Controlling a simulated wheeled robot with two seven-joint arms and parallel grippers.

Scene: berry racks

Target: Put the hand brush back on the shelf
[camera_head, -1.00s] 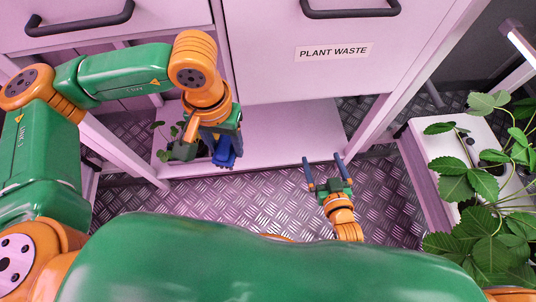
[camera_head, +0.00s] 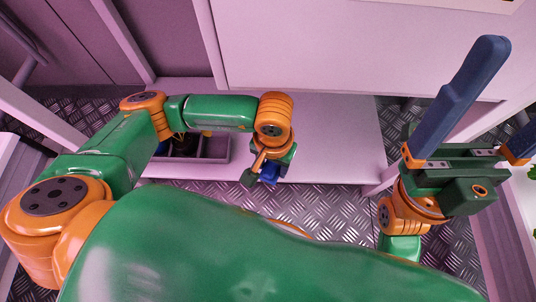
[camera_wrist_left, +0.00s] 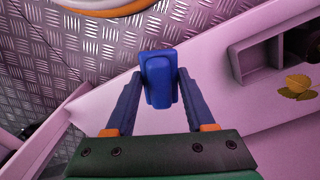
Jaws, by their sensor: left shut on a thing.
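The blue hand brush (camera_wrist_left: 158,78) is between the fingers of my left gripper (camera_wrist_left: 155,95), which is shut on it. Its rounded blue end shows in the left wrist view; its bristles do not show. In the head view the brush (camera_head: 270,173) hangs in my left gripper (camera_head: 266,168) at the front edge of the low pink shelf (camera_head: 325,140). I cannot tell its height above the shelf. The shelf (camera_wrist_left: 215,110) also shows behind it in the left wrist view. My right gripper (camera_head: 490,110) is at the right, near the camera, its fingers wide apart and empty.
A grey compartment tray (camera_head: 215,152) with dark things and yellow leaves sits on the shelf's left; the leaves (camera_wrist_left: 297,87) show in the left wrist view. The shelf right of the tray is clear. A pink drawer front (camera_head: 330,50) hangs above. Metal tread floor (camera_head: 315,205) lies in front.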

